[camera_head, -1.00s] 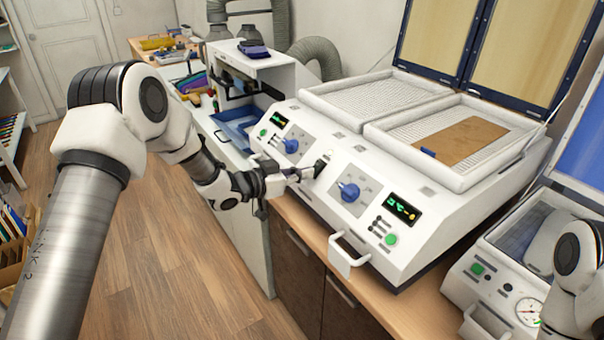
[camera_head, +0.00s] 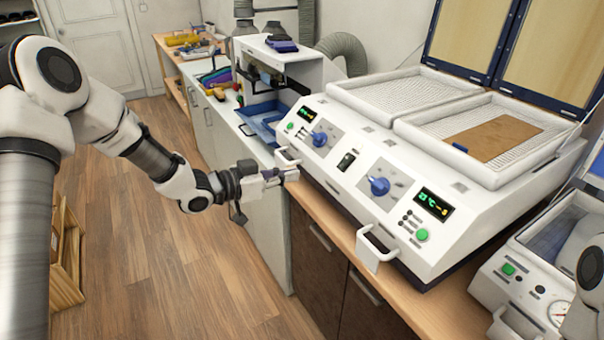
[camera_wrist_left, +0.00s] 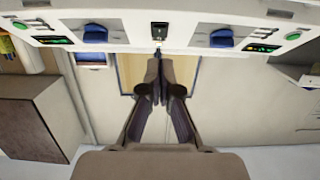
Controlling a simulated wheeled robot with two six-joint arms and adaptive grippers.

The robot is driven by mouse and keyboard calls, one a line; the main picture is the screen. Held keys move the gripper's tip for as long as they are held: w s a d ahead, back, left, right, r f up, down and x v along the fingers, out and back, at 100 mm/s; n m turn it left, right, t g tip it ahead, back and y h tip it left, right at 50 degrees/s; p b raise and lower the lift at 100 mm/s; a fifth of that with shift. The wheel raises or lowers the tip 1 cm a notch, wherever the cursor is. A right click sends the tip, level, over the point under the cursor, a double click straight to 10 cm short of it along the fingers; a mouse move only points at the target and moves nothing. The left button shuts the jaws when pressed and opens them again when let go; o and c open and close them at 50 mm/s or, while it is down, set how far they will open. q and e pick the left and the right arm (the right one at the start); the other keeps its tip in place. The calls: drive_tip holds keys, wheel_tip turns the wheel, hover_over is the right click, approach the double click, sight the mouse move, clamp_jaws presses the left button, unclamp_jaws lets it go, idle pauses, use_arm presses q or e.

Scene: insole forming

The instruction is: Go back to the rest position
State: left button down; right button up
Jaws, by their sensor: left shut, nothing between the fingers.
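My left gripper (camera_head: 290,175) is shut and empty, held in front of the white heating machine (camera_head: 330,165) near its front left handle in the head view. In the left wrist view, the gripper's dark fingers (camera_wrist_left: 157,62) meet at their tips, with the machine's front panel (camera_wrist_left: 190,28) beyond. The black rocker switch (camera_head: 346,161) on the panel is apart from the fingertips. My right gripper is not in view; only a part of my right arm shows at the right edge of the head view.
A brown sheet (camera_head: 492,139) lies on the machine's right mesh bed under a raised lid. A second machine with a gauge (camera_head: 558,312) stands at the right. The wooden counter edge (camera_head: 420,318) runs below.

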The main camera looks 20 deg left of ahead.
use_arm(q)
drive_tip(key=s+d+f+n+g+y+b, duration=0.1)
drive_tip(key=s+d+f+g, duration=0.1)
drive_tip(key=s+f, duration=0.65)
drive_tip(key=s+d+f+n+g+y+b, duration=0.1)
drive_tip(key=s+d+f+g, duration=0.2)
drive_tip(key=f, duration=1)
drive_tip(key=s+d+f+n+g+y+b, duration=0.1)
drive_tip(key=s+d+f+n+g, duration=0.1)
drive_tip(key=s+f, duration=0.6)
drive_tip(key=s+a+f+n+g+y, duration=0.1)
drive_tip(key=s+a+f+g+y, duration=0.1)
drive_tip(key=s, duration=0.4)
drive_tip(key=s+a+f+n+g+y, duration=0.1)
drive_tip(key=s+a+f+y, duration=0.1)
drive_tip(key=s, duration=0.4)
drive_tip(key=s+a+f+n+g+y, duration=0.2)
drive_tip(key=s+f, duration=0.2)
drive_tip(key=s, duration=0.2)
drive_tip(key=shift+s+f+g+y, duration=0.15)
drive_tip(key=shift+f+g+y, duration=0.15)
drive_tip(key=shift+y, duration=0.1)
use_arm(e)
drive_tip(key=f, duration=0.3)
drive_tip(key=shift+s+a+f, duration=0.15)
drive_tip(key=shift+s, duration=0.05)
